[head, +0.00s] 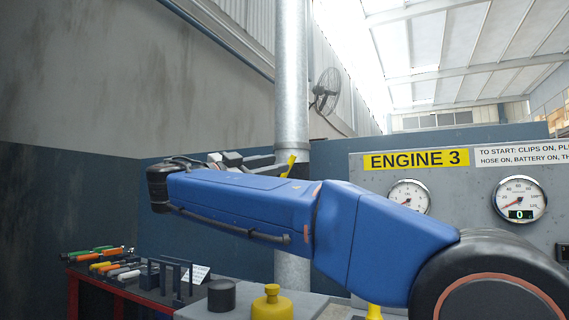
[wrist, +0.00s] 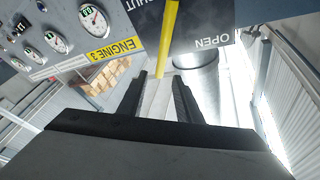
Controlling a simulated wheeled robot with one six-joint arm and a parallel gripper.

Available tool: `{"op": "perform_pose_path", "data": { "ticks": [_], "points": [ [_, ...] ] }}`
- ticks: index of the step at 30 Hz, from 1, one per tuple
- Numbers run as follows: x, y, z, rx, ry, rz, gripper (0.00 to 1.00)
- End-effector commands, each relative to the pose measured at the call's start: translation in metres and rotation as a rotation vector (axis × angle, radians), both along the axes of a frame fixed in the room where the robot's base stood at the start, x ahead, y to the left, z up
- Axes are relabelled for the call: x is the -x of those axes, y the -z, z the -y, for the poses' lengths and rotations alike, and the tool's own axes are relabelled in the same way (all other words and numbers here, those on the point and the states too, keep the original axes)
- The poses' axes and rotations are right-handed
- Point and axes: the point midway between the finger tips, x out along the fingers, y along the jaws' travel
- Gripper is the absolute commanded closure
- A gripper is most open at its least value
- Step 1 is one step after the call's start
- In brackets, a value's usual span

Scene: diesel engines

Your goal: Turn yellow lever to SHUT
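The yellow lever (wrist: 167,40) runs down from the top edge in the wrist view, and its end shows between my fingertips. It lies between the word SHUT, partly cut off at the top, and the word OPEN (wrist: 212,42) on a dark plate (wrist: 205,18). My gripper (wrist: 160,77) is open, with one finger on each side of the lever's end in the picture; I cannot tell whether they touch. In the head view a short yellow piece of the lever (head: 290,165) shows by my gripper (head: 277,165), in front of the pipe. My blue arm hides the rest.
A grey vertical pipe (head: 292,90) rises behind the lever. The ENGINE 3 panel (head: 480,215) with gauges stands at right. A red bench (head: 130,290) with several tools is low left. A yellow knob (head: 272,303) and black cap (head: 222,295) sit below my arm.

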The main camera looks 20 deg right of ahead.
Motion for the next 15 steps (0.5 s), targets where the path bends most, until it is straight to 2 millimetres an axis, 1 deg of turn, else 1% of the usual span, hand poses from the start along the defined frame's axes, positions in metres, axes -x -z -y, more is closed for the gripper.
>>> {"op": "perform_pose_path", "data": {
  "ticks": [1,9,15],
  "points": [
    [0.004,0.003,-0.010,0.001,-0.003,-0.001,0.68],
    [0.023,0.015,-0.056,0.001,-0.002,-0.001,0.68],
    [0.034,0.022,-0.080,0.001,-0.002,-0.001,0.68]
  ]
}}
